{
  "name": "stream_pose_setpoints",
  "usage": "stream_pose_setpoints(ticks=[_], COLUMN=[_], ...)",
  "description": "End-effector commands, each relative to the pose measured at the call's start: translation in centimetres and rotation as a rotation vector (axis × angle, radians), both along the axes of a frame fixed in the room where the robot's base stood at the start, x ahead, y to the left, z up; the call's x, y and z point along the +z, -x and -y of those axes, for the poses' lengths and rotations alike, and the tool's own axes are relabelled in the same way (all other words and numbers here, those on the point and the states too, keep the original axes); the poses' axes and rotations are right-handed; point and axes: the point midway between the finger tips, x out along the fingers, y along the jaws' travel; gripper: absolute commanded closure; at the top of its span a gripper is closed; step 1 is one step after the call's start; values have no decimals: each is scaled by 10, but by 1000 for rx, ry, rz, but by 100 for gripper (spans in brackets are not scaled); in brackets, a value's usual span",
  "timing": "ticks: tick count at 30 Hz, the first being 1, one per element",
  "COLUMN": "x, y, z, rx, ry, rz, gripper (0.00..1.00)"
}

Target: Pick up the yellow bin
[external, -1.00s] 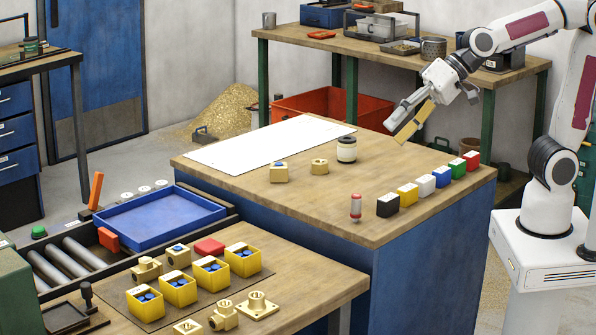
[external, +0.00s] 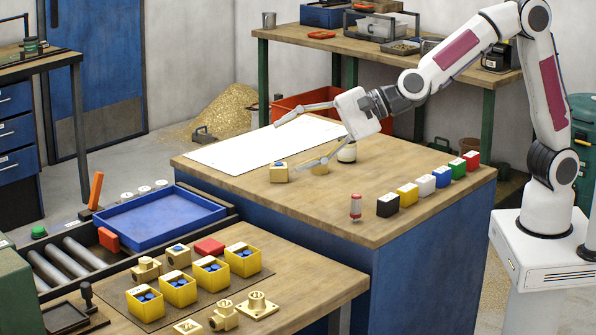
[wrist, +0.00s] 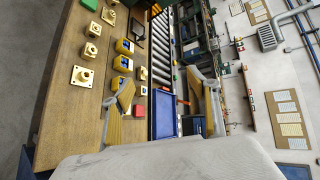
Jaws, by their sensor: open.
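Several yellow bins stand in a row on the front table; the nearest is the front bin (external: 147,311) and the farthest is the rear bin (external: 244,268). Each holds blue parts. A small yellow box (external: 407,197) also sits in a row of coloured boxes on the main table. My gripper (external: 286,148) is open and empty above the main table, well away from the yellow bins and box. In the wrist view my gripper (wrist: 161,76) shows its two fingers spread. Yellow bins (wrist: 124,47) show there on the left, one partly behind a finger.
Brass fittings (external: 257,304) and a red block (external: 209,247) surround the bins. A blue tray (external: 160,222) stands behind them.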

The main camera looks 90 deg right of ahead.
Motion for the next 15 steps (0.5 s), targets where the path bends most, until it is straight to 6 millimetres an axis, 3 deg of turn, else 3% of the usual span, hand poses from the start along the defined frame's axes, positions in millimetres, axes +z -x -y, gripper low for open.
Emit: stream_pose_setpoints(ticks=[6,15], x=[-24,-63], y=[-36,-74], z=[-7,-11], rx=[-147,-348], ry=[-170,-391], rz=[33,97], gripper=[40,40])
